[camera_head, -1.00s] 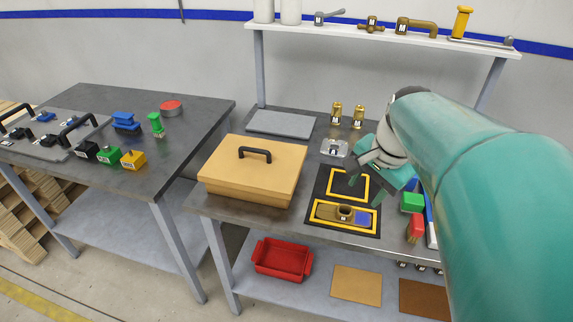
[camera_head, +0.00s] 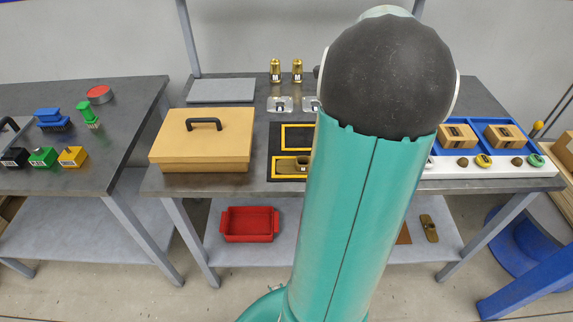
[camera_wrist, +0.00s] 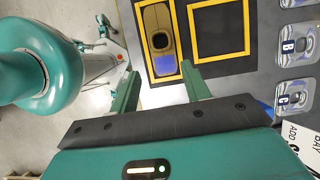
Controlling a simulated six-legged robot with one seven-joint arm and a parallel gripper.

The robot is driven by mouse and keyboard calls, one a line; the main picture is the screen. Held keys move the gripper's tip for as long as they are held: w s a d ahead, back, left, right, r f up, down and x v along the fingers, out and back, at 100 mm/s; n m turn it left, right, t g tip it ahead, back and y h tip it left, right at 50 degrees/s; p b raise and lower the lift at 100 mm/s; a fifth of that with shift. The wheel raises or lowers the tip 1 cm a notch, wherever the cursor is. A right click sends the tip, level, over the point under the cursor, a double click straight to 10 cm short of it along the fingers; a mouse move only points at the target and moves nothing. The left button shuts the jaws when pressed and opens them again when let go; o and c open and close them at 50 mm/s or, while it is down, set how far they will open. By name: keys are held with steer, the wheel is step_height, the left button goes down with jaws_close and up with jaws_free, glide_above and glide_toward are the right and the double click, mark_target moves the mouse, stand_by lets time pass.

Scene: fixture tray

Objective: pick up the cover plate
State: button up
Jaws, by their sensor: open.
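Silver plates with letter labels lie on the bench and look like cover plates. In the head view one silver plate (camera_head: 279,104) lies behind the black fixture mat, with another (camera_head: 312,104) partly hidden by my arm. In the wrist view a plate marked B (camera_wrist: 288,46) and one marked C (camera_wrist: 294,93) lie at the right edge. My gripper (camera_wrist: 160,88) is open and empty in the wrist view, fingers pointing toward the bench edge, left of these plates. The brass housing (camera_wrist: 154,20) sits in a yellow frame beyond the fingertips. My arm hides the gripper in the head view.
A tan lidded box (camera_head: 203,150) stands left of the black mat. A grey pad (camera_head: 221,91) lies behind it. Two brass fittings (camera_head: 286,71) stand at the back. A blue tray (camera_head: 470,128) is at right. A red bin (camera_head: 249,224) is on the lower shelf.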

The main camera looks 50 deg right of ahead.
glide_toward(305, 158)
steer(key=a+f, duration=0.2)
steer(key=shift+s+a+f, duration=0.1)
steer(key=shift+s+f, duration=0.05)
steer(key=shift+f, duration=0.2)
steer(key=x, duration=0.5)
steer(key=shift+w+a+f, duration=0.15)
steer(key=shift+w+f, duration=0.15)
steer(key=shift+w, duration=0.05)
steer(key=c, duration=0.8)
steer(key=shift+c, duration=0.2)
steer(key=shift+r, duration=0.1)
